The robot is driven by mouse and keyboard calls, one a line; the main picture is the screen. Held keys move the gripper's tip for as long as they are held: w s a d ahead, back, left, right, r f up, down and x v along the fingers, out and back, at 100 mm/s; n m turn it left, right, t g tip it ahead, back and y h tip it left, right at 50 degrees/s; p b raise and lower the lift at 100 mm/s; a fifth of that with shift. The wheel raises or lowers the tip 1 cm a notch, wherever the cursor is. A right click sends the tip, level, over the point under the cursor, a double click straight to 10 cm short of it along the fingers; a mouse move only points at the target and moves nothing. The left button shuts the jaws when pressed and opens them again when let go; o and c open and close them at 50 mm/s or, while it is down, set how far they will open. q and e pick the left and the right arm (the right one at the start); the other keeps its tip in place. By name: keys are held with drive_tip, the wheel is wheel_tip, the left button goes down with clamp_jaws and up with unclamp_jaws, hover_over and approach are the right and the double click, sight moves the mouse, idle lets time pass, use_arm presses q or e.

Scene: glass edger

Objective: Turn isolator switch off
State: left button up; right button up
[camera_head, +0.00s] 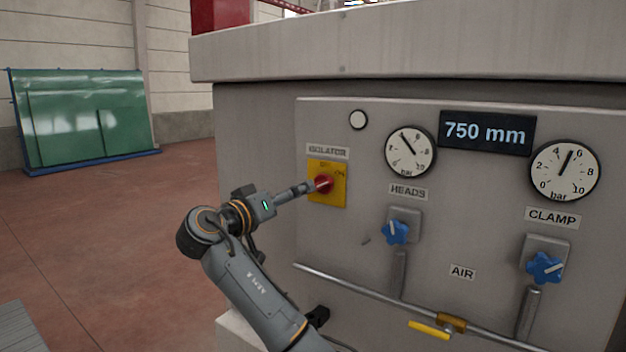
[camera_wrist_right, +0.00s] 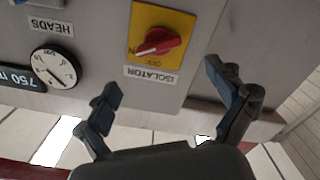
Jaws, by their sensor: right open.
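The isolator switch is a red rotary knob (camera_head: 324,184) on a yellow plate (camera_head: 327,196) under an ISOLATOR label, left on the grey panel. In the right wrist view, the knob (camera_wrist_right: 157,42) appears upside down, with its light pointer tip towards the partly visible ON mark; the OFF mark lies to one side. My right gripper (camera_head: 308,187) is right in front of the knob. In the right wrist view its two fingers (camera_wrist_right: 165,88) are spread apart, with nothing between the tips; the knob lies beyond them. My left gripper is not in view.
The grey panel (camera_head: 450,200) also carries gauges (camera_head: 410,151), a 750 mm display (camera_head: 486,132) and blue star knobs (camera_head: 396,232). A pipe with a yellow lever (camera_head: 430,329) runs below. Open floor (camera_head: 90,230) lies to the left, with green glass sheets (camera_head: 85,115) behind.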

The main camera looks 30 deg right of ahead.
sight(318, 184)
drive_tip(key=shift+p+x, duration=1.6)
drive_tip(key=shift+x, duration=3.55)
drive_tip(key=shift+s+f, duration=0.1)
drive_tip(key=shift+c, duration=0.2)
drive_tip(key=c, duration=1.1)
